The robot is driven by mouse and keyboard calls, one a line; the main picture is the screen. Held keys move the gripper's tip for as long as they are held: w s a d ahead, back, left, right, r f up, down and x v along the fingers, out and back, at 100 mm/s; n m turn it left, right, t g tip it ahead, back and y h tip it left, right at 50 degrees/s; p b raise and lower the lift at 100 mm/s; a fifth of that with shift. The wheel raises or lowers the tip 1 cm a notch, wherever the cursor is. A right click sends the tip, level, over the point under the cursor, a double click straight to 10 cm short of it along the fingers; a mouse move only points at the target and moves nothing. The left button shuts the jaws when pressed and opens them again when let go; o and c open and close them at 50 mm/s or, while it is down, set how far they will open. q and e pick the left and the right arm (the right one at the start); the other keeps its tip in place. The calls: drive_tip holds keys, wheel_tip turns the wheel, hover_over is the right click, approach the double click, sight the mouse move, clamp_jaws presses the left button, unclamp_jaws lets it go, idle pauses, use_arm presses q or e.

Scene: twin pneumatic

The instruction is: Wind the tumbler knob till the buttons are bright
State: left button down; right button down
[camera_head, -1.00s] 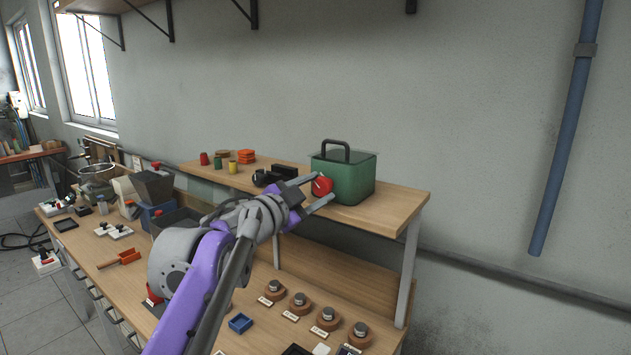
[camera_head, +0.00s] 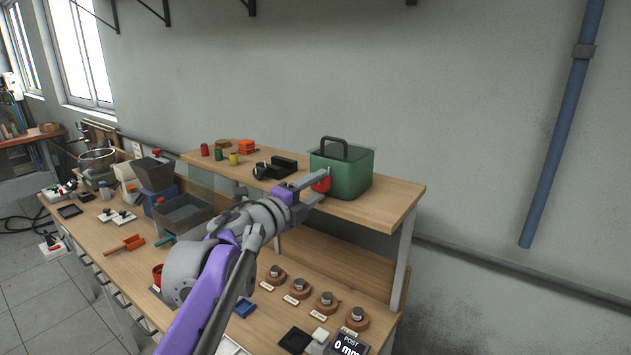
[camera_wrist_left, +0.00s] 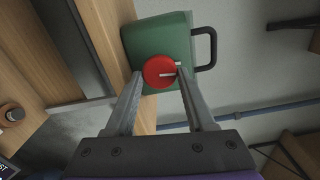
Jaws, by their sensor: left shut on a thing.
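The tumbler appears to be the green box (camera_head: 357,173) with a dark carry handle, standing on the raised shelf. Its round red knob (camera_head: 321,182) faces my left arm. In the left wrist view the knob (camera_wrist_left: 153,72) shows a white line pointing to the right, toward the handle side. My left gripper (camera_wrist_left: 160,75) has one finger on either side of the knob and is shut on it. In the head view the left gripper (camera_head: 317,188) partly covers the knob. No buttons can be made out. My right gripper is not in view.
The shelf (camera_head: 388,192) also holds a black device (camera_head: 283,167) and small coloured spools left of the box. Several round wooden stands (camera_head: 327,302) and a display reading 0 mm (camera_head: 348,344) are on the bench below. The shelf's right end is clear.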

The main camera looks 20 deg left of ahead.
use_arm(q)
drive_tip(key=m+p, duration=0.1)
drive_tip(key=m, duration=0.3)
drive_tip(key=shift+p, duration=0.4)
drive_tip(key=shift+f+m+p, duration=0.1)
drive_tip(key=shift+m+p, duration=0.45)
drive_tip(key=shift+m, duration=1.15)
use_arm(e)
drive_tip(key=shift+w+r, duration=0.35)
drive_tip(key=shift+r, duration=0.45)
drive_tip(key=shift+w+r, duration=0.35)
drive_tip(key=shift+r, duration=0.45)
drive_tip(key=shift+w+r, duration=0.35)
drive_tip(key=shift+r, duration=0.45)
use_arm(q)
drive_tip(key=shift+f, duration=0.1)
drive_tip(key=shift+c, duration=1.3)
unclamp_jaws()
